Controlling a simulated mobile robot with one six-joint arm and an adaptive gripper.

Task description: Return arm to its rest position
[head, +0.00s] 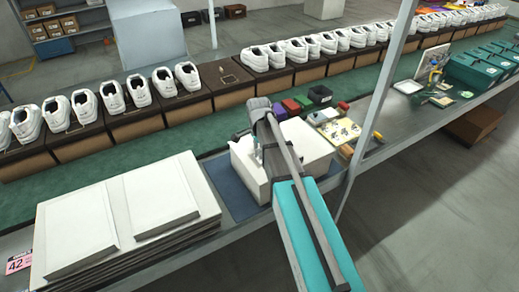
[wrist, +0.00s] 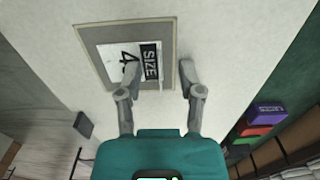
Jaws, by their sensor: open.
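My gripper (wrist: 159,80) is open in the wrist view, its two grey fingers apart with nothing between them. Beyond the fingertips is the pale face of a white box (wrist: 225,60) with a grey-framed label (wrist: 97,45) reading "SIZE" and a partly covered number. In the head view, the white box (head: 312,146) sits on a dark blue mat (head: 229,187) on the bench. My arm reaches over the box from the front, and its links hide much of the gripper there. I cannot tell whether the fingers touch the box.
White panels (head: 75,232) are stacked at left beside a pink "42" tag (head: 19,262). White shoes on brown boxes line the green conveyor (head: 180,140) behind. Small coloured bins (head: 291,106), a yellow tray (head: 339,131) and a grey post (head: 378,95) stand right of the arm.

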